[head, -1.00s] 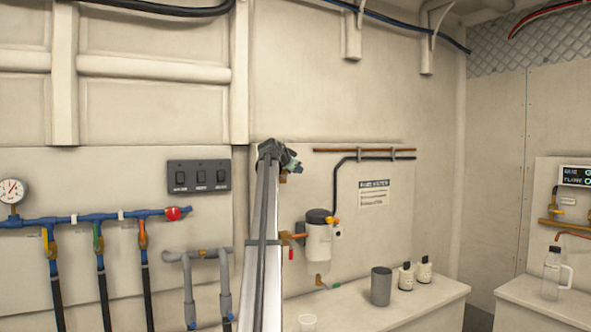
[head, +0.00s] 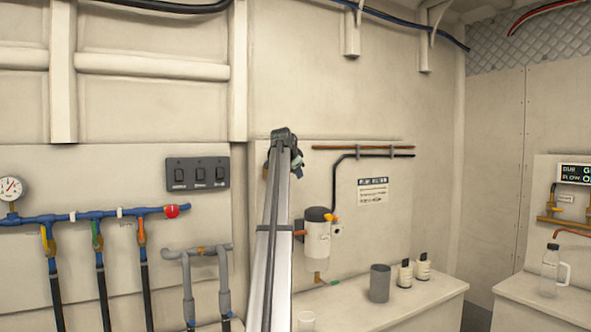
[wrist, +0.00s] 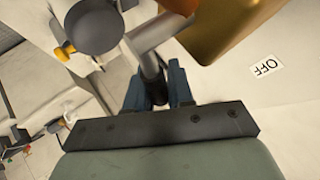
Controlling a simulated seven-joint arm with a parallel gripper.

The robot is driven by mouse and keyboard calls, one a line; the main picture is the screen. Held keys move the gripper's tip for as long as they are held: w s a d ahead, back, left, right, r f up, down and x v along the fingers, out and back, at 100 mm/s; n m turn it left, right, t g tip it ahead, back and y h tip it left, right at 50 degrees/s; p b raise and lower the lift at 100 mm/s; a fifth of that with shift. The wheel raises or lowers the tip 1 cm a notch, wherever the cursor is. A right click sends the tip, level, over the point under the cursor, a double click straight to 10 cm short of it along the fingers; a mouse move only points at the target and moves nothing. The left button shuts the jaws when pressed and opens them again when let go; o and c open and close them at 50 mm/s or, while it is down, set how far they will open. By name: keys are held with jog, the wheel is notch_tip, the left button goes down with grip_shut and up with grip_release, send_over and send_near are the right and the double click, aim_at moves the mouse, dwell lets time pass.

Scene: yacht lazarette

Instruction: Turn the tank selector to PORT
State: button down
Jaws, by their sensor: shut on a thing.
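My gripper (wrist: 154,90) shows in the wrist view with its blue fingers shut on a dark grey handle (wrist: 150,62). The handle joins a lighter grey bar beside a brass body (wrist: 228,22), which I take to be the tank selector. An OFF label (wrist: 266,66) is on the pale panel to the right, turned nearly upside down in this view. No PORT label is visible, so I cannot read the selector's position. In the head view my gripper is up at the wall panel, and my arm hides the selector.
A switch panel (head: 197,174) and blue manifold (head: 90,216) are left. A grey cup (head: 380,283) stands on the counter.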

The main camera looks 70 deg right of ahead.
jog(key=shift+f+m+t+y, duration=0.7)
jog(key=shift+f+t+y, duration=0.5)
jog(key=shift+y, duration=0.2)
jog(key=c, duration=1.1)
grip_release()
jog(key=v, duration=1.3)
jog(key=shift+s+a+r, duration=0.1)
jog(key=shift+s+r, duration=0.05)
jog(key=shift+r, duration=0.2)
